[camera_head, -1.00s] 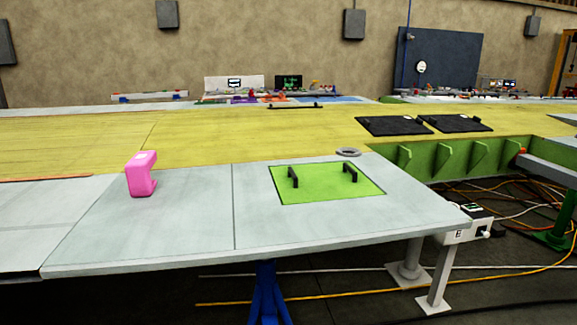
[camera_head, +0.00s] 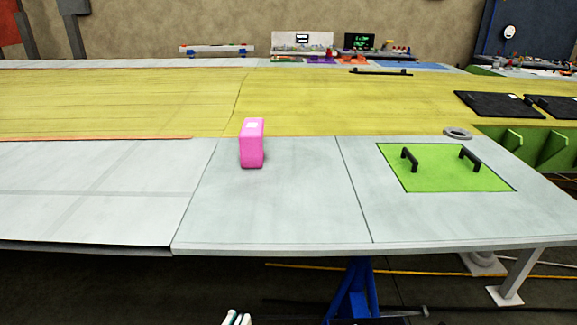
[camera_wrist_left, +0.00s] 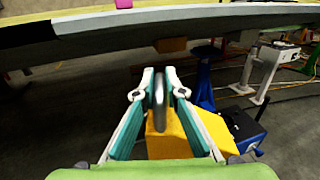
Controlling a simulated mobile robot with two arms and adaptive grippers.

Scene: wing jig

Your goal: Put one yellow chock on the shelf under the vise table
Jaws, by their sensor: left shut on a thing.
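My left gripper (camera_wrist_left: 159,92) shows in the left wrist view, shut on an upright grey loop. The loop stands at a yellow chock (camera_wrist_left: 187,128) and looks like its handle. The chock is below and behind the fingers, partly hidden by them. In the head view only the pale tip of my left gripper (camera_head: 237,319) shows at the bottom edge, below the front edge of the wing; the chock does not show there. My right gripper is not in view. I cannot make out a vise table or its shelf.
The large grey and yellow wing surface (camera_head: 278,210) fills the middle, with a pink tool (camera_head: 252,144) and a green panel (camera_head: 444,168) on it. A blue stand (camera_head: 352,293) is under it. In the wrist view a dark blue object (camera_wrist_left: 243,128) lies right of the chock.

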